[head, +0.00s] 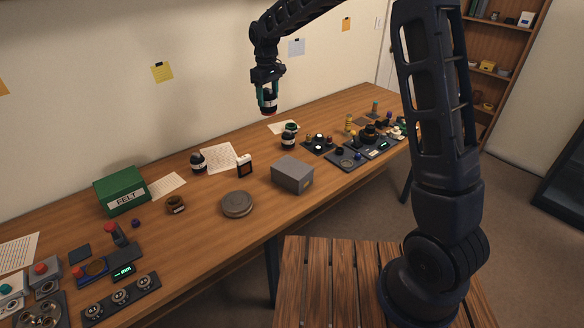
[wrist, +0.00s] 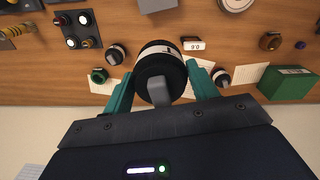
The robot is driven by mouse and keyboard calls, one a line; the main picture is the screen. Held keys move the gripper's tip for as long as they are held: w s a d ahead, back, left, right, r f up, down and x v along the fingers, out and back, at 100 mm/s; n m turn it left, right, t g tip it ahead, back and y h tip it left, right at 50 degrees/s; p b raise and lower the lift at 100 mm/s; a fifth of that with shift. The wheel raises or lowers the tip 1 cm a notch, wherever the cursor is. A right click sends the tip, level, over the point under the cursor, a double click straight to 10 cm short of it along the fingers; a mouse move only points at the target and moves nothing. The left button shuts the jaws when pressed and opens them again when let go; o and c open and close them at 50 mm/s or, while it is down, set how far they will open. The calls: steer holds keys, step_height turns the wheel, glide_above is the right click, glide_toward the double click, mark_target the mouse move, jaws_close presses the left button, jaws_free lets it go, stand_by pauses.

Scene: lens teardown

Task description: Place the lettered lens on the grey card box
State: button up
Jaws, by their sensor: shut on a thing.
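My gripper (head: 268,94) is high above the back part of the bench, its fingers pointing down. In the wrist view its teal fingers are shut on a dark lens (wrist: 160,56) with a pale band that carries a small dark mark. I cannot read the mark. The lens hangs clear of the bench, and its lower end (head: 269,103) shows below the fingers in the head view. The grey card box (head: 293,174) stands on the bench near the front edge, its top bare. Part of the box (wrist: 157,5) shows at the top of the wrist view, apart from the held lens.
Two similar dark lenses (head: 198,163) (head: 289,140) stand on the bench. A small white-fronted box (head: 245,166) and a round grey tin (head: 237,204) are left of the card box. A dark tray (head: 345,160) lies to its right. A green FELT box (head: 122,191) is farther left.

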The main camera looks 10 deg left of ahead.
steer(key=s+d+r+m, duration=0.2)
steer(key=s+d, duration=0.5)
steer(key=d, duration=0.2)
glide_above(292, 167)
steer(key=shift+m, duration=0.3)
step_height(292, 167, down, 20)
steer(key=shift+f, duration=0.2)
steer(key=shift+f, duration=0.2)
steer(key=shift+f, duration=0.2)
